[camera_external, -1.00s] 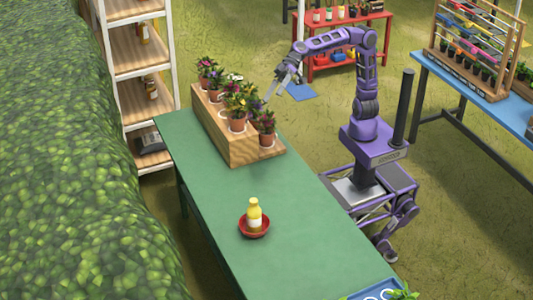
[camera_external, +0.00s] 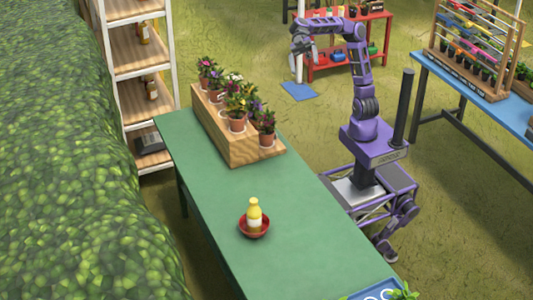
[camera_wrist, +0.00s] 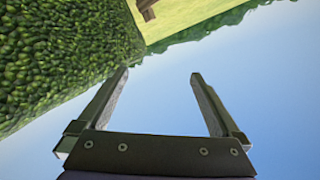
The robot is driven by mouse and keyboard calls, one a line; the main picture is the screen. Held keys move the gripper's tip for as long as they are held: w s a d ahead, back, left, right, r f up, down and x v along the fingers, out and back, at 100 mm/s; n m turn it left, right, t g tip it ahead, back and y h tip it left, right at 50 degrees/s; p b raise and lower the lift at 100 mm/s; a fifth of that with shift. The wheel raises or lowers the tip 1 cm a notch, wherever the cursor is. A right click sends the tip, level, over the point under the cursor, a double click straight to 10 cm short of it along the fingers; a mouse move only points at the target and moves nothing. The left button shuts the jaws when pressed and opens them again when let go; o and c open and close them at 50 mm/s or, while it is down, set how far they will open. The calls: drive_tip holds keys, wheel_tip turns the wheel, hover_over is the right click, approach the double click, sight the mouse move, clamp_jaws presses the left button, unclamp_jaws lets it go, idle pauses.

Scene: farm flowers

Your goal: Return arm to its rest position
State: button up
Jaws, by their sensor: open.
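My purple arm is raised on its base to the right of the green table. My gripper (camera_external: 298,52) is up in the air near the red shelf, clear of the table and the plants. In the wrist view the gripper (camera_wrist: 158,75) is open, with its two fingers wide apart and nothing between them. That view looks out at sky, hedge and grass.
A wooden stepped stand (camera_external: 240,150) with several potted flowers is on the green table (camera_external: 210,200). A yellow bottle (camera_external: 254,214) stands in a red bowl (camera_external: 254,232). A white shelf (camera_external: 140,85), a red shelf (camera_external: 345,62) and a blue table (camera_external: 470,95) stand around.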

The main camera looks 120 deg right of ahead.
drive_tip(key=s+d+f+m+h+p, duration=0.1)
drive_tip(key=s+d+f+h, duration=0.3)
drive_tip(key=f, duration=0.6)
drive_tip(key=s+d+f+m+h, duration=0.4)
drive_tip(key=s+d+f+h, duration=0.1)
drive_tip(key=s+f, duration=0.4)
drive_tip(key=s+d+f+m+h+p, duration=0.1)
drive_tip(key=s+d+f+h, duration=0.4)
drive_tip(key=f, duration=0.7)
drive_tip(key=shift+s+d+f+m+p, duration=0.15)
drive_tip(key=shift+s+d+m+p, duration=0.15)
drive_tip(key=shift+s+d+m, duration=0.65)
drive_tip(key=shift+w+d+n, duration=0.15)
drive_tip(key=shift+n, duration=0.1)
